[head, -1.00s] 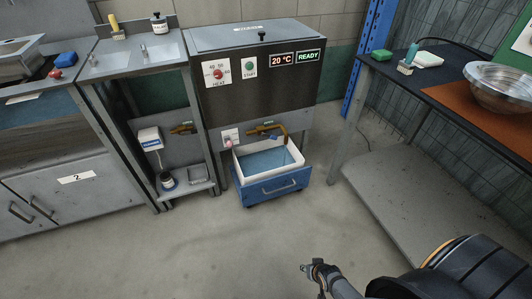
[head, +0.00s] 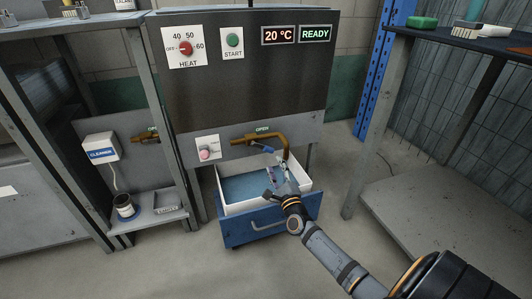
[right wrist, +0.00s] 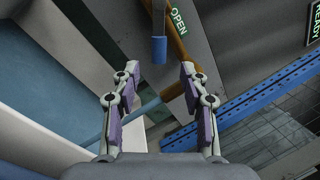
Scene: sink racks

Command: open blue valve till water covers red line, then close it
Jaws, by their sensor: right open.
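The blue valve handle (head: 264,148) sits on a brass pipe (head: 284,143) below a green OPEN label, on the front of the grey machine. In the right wrist view the handle (right wrist: 159,50) hangs between and just beyond my fingertips. My right gripper (head: 277,174) is open and empty, over the white basin, just below the handle. The white basin (head: 228,209) sits in a blue drawer (head: 265,228), with a blue surface (head: 243,187) inside. I cannot make out a red line. My left gripper is out of view.
The machine's panel (head: 240,48) reads 20 °C and READY. A white plate with a pink button (head: 206,150) is left of the valve. A cleaner dispenser (head: 101,147) stands at the left. A table leg (head: 366,137) stands at the right.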

